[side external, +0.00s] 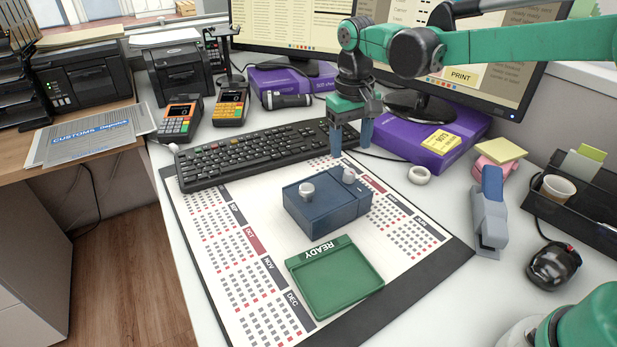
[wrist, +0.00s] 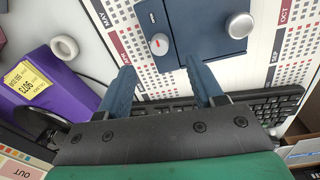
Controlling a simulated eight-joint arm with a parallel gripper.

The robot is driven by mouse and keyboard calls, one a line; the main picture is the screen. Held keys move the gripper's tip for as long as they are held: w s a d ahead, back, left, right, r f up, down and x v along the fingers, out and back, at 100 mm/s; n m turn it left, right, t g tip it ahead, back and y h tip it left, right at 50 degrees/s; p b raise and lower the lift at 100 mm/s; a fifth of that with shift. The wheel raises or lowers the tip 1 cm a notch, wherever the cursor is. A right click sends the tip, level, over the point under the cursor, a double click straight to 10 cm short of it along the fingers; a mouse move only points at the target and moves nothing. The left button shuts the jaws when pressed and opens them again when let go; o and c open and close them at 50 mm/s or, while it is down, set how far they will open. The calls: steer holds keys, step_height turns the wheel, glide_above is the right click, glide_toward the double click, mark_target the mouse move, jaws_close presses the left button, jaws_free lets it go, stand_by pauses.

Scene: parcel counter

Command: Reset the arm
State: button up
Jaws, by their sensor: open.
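My gripper (side external: 350,136) hangs above the far edge of the calendar mat, near the right end of the keyboard, with its fingers pointing down. It is open and empty, and the two blue fingers stand apart in the wrist view (wrist: 168,82). A blue box (side external: 325,215) with a round silver knob (side external: 307,190) and a smaller dial (side external: 349,174) sits on the mat in front of my gripper, apart from it. The box also shows at the top of the wrist view (wrist: 195,40). A green tray (side external: 335,283) marked READY lies empty in front of the box.
The black keyboard (side external: 255,152) lies behind the mat (side external: 225,285). Purple boxes (side external: 425,143) and monitors stand at the back. A tape roll (side external: 419,175), a blue stapler (side external: 490,215), a mouse (side external: 553,266) and a black organizer (side external: 570,205) are on the right. Card terminals (side external: 180,118) stand at the left.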

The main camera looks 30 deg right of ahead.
steer(key=s+d+r+t, duration=0.2)
steer(key=s+t, duration=0.5)
steer(key=s, duration=0.6)
steer(key=shift+s+d+n+y, duration=0.3)
steer(key=shift+s+d+n, duration=0.1)
steer(key=shift+d, duration=0.25)
